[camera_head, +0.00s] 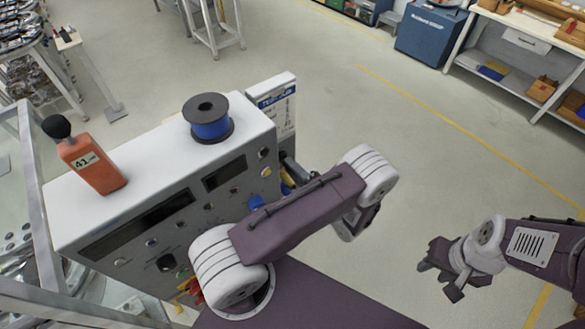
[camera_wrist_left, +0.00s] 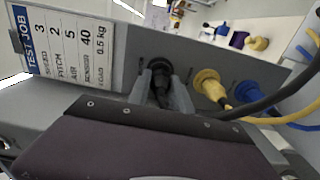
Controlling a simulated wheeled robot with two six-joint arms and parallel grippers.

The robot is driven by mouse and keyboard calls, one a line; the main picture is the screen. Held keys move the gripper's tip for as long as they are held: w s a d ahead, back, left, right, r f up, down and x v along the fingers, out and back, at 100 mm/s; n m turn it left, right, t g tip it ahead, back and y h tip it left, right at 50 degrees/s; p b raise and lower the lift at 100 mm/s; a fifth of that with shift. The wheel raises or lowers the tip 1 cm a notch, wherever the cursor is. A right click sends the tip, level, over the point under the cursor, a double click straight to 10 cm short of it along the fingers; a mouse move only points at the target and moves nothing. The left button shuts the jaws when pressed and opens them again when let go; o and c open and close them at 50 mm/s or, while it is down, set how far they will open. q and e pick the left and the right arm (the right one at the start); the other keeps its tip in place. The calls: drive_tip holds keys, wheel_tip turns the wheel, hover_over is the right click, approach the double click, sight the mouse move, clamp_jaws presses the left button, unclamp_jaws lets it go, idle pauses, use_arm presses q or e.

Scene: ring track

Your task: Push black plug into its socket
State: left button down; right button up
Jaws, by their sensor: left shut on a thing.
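The black plug (camera_wrist_left: 159,68) shows in the left wrist view at the grey side panel (camera_wrist_left: 110,50), with its dark cable running down toward my wrist. My left gripper (camera_wrist_left: 166,88) is shut on it, one grey finger on each side. The plug's front faces the panel; its socket is hidden behind it, and I cannot tell how deep it sits. In the head view my left arm reaches to the machine's right side, and its fingers are hidden. My right gripper (camera_head: 445,272) is empty and open, well away on the right.
A yellow plug (camera_wrist_left: 208,84) and a blue plug (camera_wrist_left: 246,92) sit beside the black one, their cables crossing on the right. The white machine (camera_head: 200,165) carries a blue spool (camera_head: 209,127) and an orange block (camera_head: 93,165). Floor on the right is clear.

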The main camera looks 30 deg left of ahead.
use_arm(q)
drive_tip(key=shift+w+a, duration=0.2)
drive_tip(key=shift+a, duration=0.3)
idle(0.3)
drive_tip(key=c, duration=1.1)
unclamp_jaws()
drive_tip(key=shift+d+f, duration=0.1)
drive_tip(key=shift+d, duration=0.15)
drive_tip(key=b+v, duration=0.4)
drive_tip(key=v, duration=0.4)
drive_tip(key=shift+s+d, duration=0.2)
drive_tip(key=shift+d, duration=0.05)
